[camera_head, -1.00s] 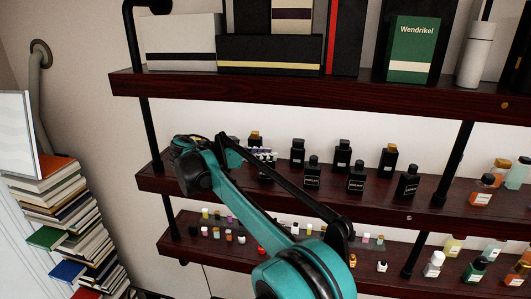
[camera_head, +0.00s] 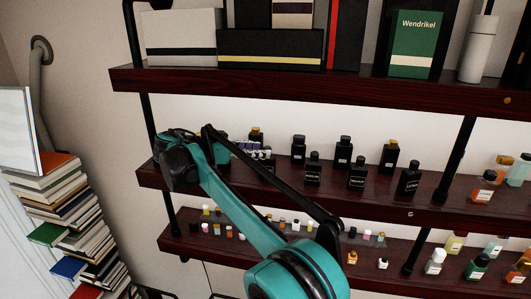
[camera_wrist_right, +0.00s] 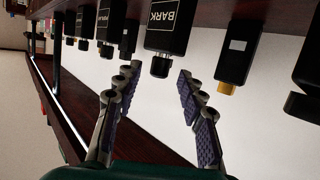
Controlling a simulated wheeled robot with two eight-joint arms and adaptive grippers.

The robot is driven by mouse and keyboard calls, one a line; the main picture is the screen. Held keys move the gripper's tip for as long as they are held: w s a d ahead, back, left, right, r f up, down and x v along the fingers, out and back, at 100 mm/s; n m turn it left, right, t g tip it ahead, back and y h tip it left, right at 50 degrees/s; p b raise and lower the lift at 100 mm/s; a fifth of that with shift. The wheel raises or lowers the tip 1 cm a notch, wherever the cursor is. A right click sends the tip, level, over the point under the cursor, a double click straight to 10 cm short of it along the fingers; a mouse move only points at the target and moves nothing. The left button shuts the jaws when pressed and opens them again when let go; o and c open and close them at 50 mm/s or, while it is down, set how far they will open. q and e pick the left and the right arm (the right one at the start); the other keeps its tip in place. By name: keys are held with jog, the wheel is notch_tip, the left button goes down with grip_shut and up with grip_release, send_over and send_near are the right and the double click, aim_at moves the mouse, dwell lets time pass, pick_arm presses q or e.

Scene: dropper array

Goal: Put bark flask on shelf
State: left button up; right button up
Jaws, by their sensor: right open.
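The bark flask (camera_wrist_right: 168,28), a black bottle with a dark cap and a label reading BARK, appears upside down at the top middle of the right wrist view. My right gripper (camera_wrist_right: 158,76) is open and empty. Its two padded fingers point toward the flask, with the cap just ahead of the gap between them and apart from both. In the head view my right gripper (camera_head: 250,152) is at the left end of the middle shelf (camera_head: 330,204), among black bottles; I cannot tell there which is the bark flask. My left gripper is not in view.
Several other black bottles (camera_head: 357,174) stand to the right on the middle shelf. A black bottle with a gold cap (camera_wrist_right: 240,55) is close beside the gripper. The upper shelf (camera_head: 300,88) holds boxes. The lower shelf (camera_head: 330,262) holds small colored bottles. Books (camera_head: 60,195) are stacked at left.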

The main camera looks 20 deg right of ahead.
jog(key=b+v, duration=0.1)
jog(key=v, duration=0.7)
jog(key=shift+a, duration=0.25)
jog(key=s+d+f+n+t+y, duration=0.1)
jog(key=s+d+f+n+y, duration=0.1)
jog(key=s+f+n+y, duration=0.4)
jog(key=s+d+f+n+t+y, duration=0.1)
jog(key=s+d+f+n, duration=0.2)
jog(key=s+f, duration=0.4)
jog(key=s+a+f+n+t+y, duration=0.1)
jog(key=s+a+f+n+y, duration=0.2)
jog(key=s+f, duration=0.4)
jog(key=s+a+f+n+t+y, duration=0.2)
jog(key=s+a+f+n+y, duration=0.2)
jog(key=s+f, duration=0.3)
notch_tip(320, 180, down, 4)
jog(key=shift+s, duration=0.4)
notch_tip(320, 180, down, 32)
jog(key=b, duration=3.2)
jog(key=shift+f, duration=0.2)
